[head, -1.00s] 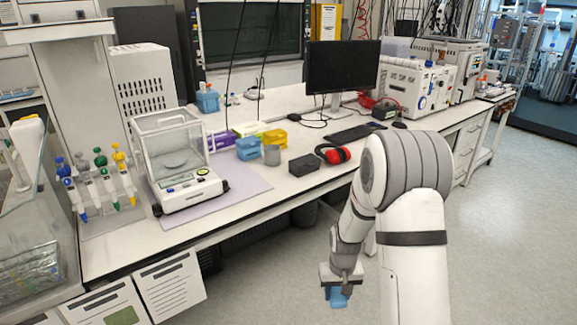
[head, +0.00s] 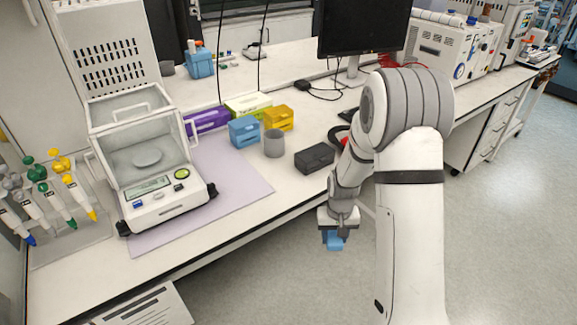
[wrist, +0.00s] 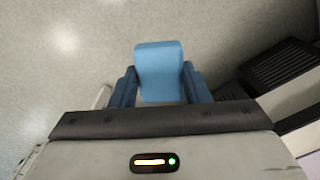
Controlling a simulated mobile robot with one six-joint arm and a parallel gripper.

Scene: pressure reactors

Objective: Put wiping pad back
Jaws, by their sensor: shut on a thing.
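My gripper (head: 335,232) is shut on a blue wiping pad (head: 335,242). It holds the pad in the air over the floor, in front of the bench's front edge. In the wrist view the pad (wrist: 159,70) sits between the two blue fingers of my gripper (wrist: 159,88), with floor behind it. The pad's underside is hidden.
The white bench (head: 262,222) bears a balance (head: 150,170) on a lilac mat (head: 243,182), a blue box (head: 244,132), a yellow box (head: 279,118), a grey cup (head: 274,143) and a black box (head: 315,158). A monitor (head: 362,28) stands behind. The mat's right part is bare.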

